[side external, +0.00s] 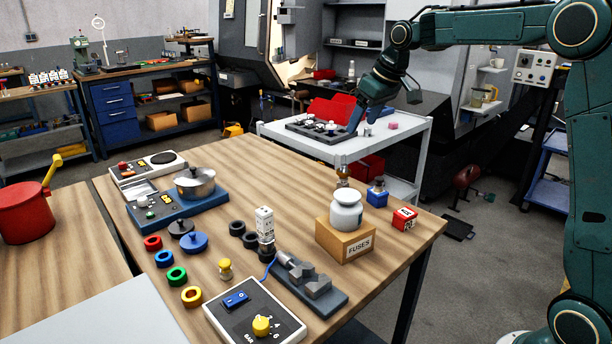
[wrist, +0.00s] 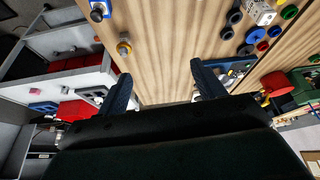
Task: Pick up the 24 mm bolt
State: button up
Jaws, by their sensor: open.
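I cannot make out which item is the 24 mm bolt; no size marking is readable in either view. My gripper (side external: 363,120) hangs over the white trolley (side external: 409,145) in the side view, beside a dark tray (side external: 296,130) with several small round parts. In the wrist view my gripper (wrist: 163,78) is open, with wooden tabletop showing between the fingers and nothing held. A small brass-coloured piece (side external: 343,175) stands near the table's far edge, and it also shows in the wrist view (wrist: 124,48). A blue-based piece (side external: 377,193) stands near it.
The wooden table (side external: 262,160) carries a white jar (side external: 346,210) on a fuses box (side external: 345,241), a red cube (side external: 405,218), a grey vise (side external: 310,280), a switch box (side external: 255,316) and several coloured rings. A pink block (side external: 393,126) sits on the trolley. The table's far middle is clear.

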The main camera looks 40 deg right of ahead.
jog(key=w+d+f, duration=0.4)
jog(key=w+d, duration=0.1)
send_near(344, 171)
jog(key=r, duration=0.1)
jog(key=d+r, duration=0.1)
jog(key=r, duration=0.1)
jog(key=shift+s+d, duration=0.2)
jog(key=shift+s, duration=0.15)
jog(key=shift+x, duration=4.3)
jog(key=shift+a+f, duration=0.1)
jog(key=shift+f, duration=0.1)
jog(key=shift+x, duration=2.4)
jog(key=shift+a, duration=0.15)
jog(key=shift+c, duration=0.2)
